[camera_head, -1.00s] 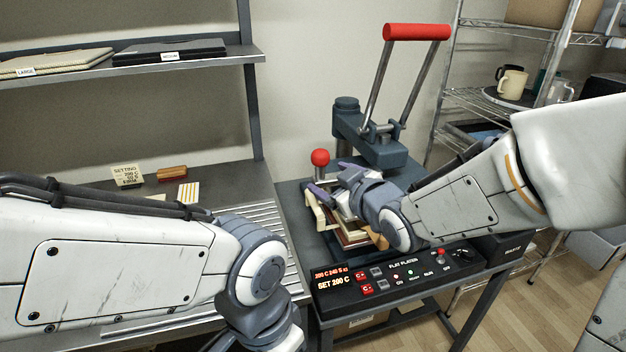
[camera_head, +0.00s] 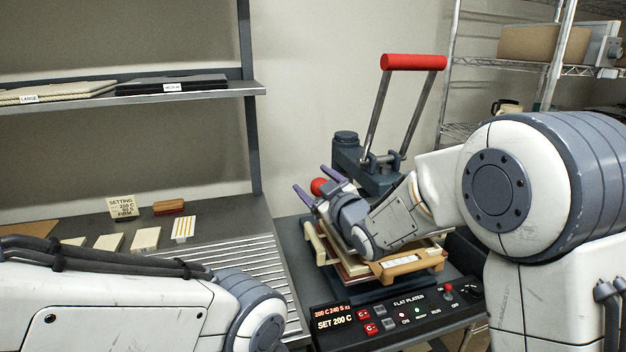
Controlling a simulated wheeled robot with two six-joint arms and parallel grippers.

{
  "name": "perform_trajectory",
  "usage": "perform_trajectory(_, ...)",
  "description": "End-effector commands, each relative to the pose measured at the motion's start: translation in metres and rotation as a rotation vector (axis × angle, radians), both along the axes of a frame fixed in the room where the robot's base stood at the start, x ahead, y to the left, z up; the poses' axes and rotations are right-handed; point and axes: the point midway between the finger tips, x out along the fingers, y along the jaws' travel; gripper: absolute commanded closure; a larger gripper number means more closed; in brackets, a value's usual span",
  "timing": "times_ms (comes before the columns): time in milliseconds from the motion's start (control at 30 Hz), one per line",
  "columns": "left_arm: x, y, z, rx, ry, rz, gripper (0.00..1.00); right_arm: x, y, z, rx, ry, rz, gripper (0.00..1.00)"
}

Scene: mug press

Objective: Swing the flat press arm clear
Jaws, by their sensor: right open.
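The flat press stands on a dark stand, with its dark upper arm (camera_head: 385,180) behind the platen. Its long red handle (camera_head: 413,62) is raised on two metal bars. A red ball knob (camera_head: 319,186) shows just behind my right gripper (camera_head: 318,184). The gripper's purple fingers are open and spread around or close in front of the knob; contact cannot be told. Below lies the platen with a stack of boards and a tan frame (camera_head: 412,265). My left arm comes in at the lower left; its gripper is out of the picture.
The control box (camera_head: 395,318) with lit displays sits at the press's front. A side bench (camera_head: 235,235) holds pale blocks (camera_head: 145,238), a setting card (camera_head: 122,207) and a brown block (camera_head: 168,207). A wire shelf (camera_head: 480,62) stands at back right.

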Motion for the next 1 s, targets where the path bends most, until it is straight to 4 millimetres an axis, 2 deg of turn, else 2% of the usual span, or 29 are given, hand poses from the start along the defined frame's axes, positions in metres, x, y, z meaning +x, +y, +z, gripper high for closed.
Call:
perform_trajectory(367,-0.0001,0.0001,0.0006,0.000,0.000,0.000,0.50,0.0060,0.0031,-0.0001,0.001,0.000,0.000,0.18)
perform_trajectory(500,-0.0001,0.0001,0.0006,0.000,0.000,0.000,0.50,0.0059,0.0029,-0.0002,0.001,0.000,0.000,0.72)
perform_trajectory(567,-0.0001,0.0001,0.0006,0.000,0.000,0.000,0.50,0.0059,0.0028,-0.0003,0.001,0.000,0.000,0.95)
perform_trajectory(600,0.0000,0.0001,0.0006,0.000,0.000,0.000,0.50,0.0059,0.0028,-0.0003,0.001,0.000,0.000,1.00)
perform_trajectory(1000,-0.0001,0.0001,0.0042,0.000,0.000,0.000,0.50,0.0032,0.0042,0.0005,0.000,0.001,0.039,1.00)
